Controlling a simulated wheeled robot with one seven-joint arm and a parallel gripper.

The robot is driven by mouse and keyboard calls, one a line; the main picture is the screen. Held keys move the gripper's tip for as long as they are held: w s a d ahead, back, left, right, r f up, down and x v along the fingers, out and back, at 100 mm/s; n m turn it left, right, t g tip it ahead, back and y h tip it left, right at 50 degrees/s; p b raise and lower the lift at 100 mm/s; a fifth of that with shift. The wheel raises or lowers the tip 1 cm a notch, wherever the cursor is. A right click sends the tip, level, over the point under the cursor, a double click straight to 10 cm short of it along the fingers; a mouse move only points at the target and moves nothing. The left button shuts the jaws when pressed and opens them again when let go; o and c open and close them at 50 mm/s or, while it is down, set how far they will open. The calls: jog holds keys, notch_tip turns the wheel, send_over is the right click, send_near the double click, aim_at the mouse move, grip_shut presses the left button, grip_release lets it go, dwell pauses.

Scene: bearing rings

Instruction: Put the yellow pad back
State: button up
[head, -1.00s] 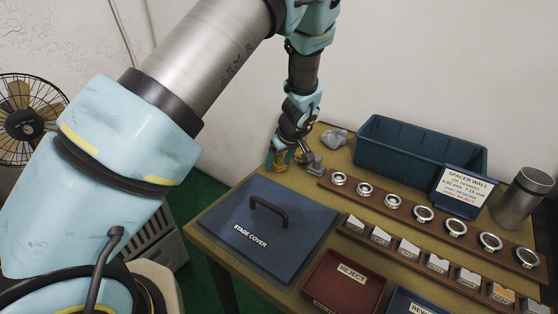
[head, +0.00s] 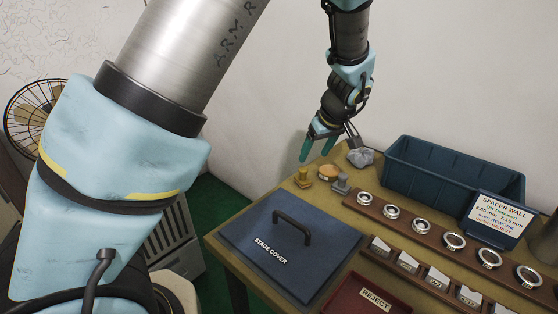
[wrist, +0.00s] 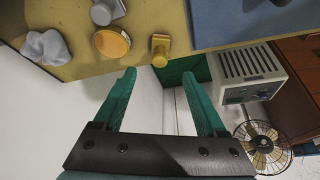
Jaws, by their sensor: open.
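A yellow block with a knob-like top (head: 303,177) stands upright near the table's far left corner. It also shows in the wrist view (wrist: 160,50), just beyond my fingertips. Beside it lies a round piece with a yellow-orange top (head: 327,171), also in the wrist view (wrist: 112,43). I cannot tell for certain which of the two is the yellow pad. My gripper (head: 314,157) is open and empty, above and behind the yellow block and apart from it. Its two teal fingers show spread in the wrist view (wrist: 160,74).
A grey knobbed piece (head: 341,184) and a crumpled grey cloth (head: 360,157) stand close by. A blue bin (head: 420,172), a rack of metal rings (head: 421,227) and the blue stage cover (head: 262,248) occupy the table. A red reject tray (head: 350,303) sits in front.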

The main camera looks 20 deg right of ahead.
jog(key=w+a+r+g, duration=0.1)
jog(key=a, duration=0.8)
jog(key=w+a+r+g, duration=0.1)
jog(key=w+a, duration=0.1)
jog(key=a, duration=0.7)
jog(key=s+a+r+m, duration=0.1)
jog(key=s+a, duration=0.3)
jog(key=a, duration=0.5)
jog(key=s+a+r+m+g, duration=0.1)
jog(key=s+a, duration=0.3)
jog(key=a, duration=0.6)
jog(key=shift+s+a+h, duration=0.2)
jog(key=shift+s+h, duration=0.15)
jog(key=shift+h, duration=0.05)
jog(key=shift+r, duration=0.1)
